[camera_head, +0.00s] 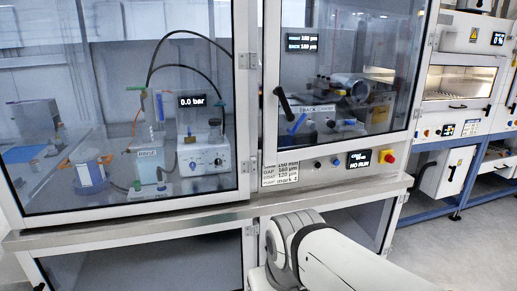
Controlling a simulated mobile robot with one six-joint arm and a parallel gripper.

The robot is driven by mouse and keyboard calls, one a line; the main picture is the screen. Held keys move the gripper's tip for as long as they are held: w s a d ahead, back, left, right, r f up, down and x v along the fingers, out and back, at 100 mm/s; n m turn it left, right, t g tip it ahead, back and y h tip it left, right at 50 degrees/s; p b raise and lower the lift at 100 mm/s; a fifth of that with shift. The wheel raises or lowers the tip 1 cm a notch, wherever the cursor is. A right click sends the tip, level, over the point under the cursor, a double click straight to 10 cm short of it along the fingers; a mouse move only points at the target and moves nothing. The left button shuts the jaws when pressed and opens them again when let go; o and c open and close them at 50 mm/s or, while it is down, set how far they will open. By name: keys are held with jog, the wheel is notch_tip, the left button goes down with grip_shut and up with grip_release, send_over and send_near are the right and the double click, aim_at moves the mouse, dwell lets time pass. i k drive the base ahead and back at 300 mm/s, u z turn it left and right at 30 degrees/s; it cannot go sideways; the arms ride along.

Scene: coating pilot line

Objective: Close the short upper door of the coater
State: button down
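The coater (335,110) stands at centre right behind a framed glass door. This door is the shorter of the two upper ones (348,148), and it ends above a strip of controls. A black lever handle (285,103) is on its left side. The door looks about in line with the cabinet front; I cannot tell whether a small gap is left. My white arm (335,255) reaches in from the bottom, below the bench edge. My gripper is outside the picture.
A taller glass door (130,207) at left covers a pump unit and bottles. The control strip holds a red-and-yellow stop button (387,157) and a display (359,159). The steel bench edge (230,212) juts out below. Open floor (465,245) lies at right.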

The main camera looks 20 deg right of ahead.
aim_at(273, 15)
jog(key=z, duration=0.25)
jog(key=i, duration=1.15)
jog(key=z, duration=0.9)
jog(key=k, duration=0.75)
jog(key=z, duration=0.15)
jog(key=i, duration=0.85)
jog(key=u, duration=0.1)
